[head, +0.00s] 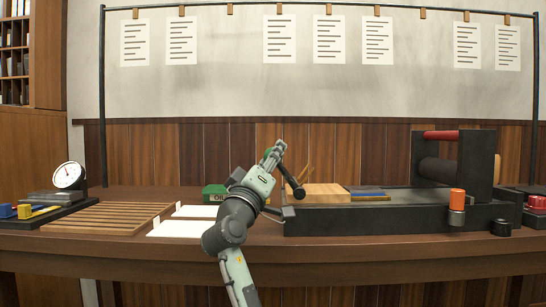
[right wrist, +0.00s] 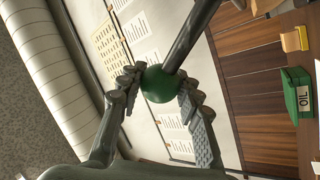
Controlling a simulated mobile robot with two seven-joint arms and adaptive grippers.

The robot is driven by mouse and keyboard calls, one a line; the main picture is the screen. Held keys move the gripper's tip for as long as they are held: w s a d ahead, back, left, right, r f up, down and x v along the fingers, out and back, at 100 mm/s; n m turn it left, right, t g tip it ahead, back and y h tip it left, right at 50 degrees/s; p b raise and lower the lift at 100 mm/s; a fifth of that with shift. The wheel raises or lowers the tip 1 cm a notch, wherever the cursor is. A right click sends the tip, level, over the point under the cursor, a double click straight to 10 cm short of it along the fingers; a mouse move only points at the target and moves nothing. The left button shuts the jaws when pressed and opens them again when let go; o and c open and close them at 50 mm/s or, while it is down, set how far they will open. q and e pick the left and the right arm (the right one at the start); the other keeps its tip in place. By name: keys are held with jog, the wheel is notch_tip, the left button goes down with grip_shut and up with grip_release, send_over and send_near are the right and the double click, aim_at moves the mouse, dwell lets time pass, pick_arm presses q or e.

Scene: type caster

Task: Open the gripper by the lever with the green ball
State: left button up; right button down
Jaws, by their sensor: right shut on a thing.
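The green ball (right wrist: 160,84) sits between the two fingers of my right gripper (right wrist: 157,88) in the right wrist view. The lever (right wrist: 192,34) is a dark grey rod running from the ball to the top edge. In the head view my right gripper (head: 275,152) is raised at the left end of the long dark press (head: 380,218). A dark rod (head: 291,180) slopes down right from beside the gripper and looks like the lever. The ball is not clearly visible there, hidden by the fingers. My left gripper is not in view.
A green oil box (head: 213,191) stands behind my right arm; it also shows in the right wrist view (right wrist: 297,93). White sheets (head: 185,227) and a slatted wooden board (head: 105,218) lie left. An orange-topped cylinder (head: 457,200) stands right. A dial gauge (head: 68,176) is far left.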

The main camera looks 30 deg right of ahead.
jog(key=c, duration=1)
grip_release()
jog(key=shift+a+f, duration=0.1)
jog(key=v, duration=1.2)
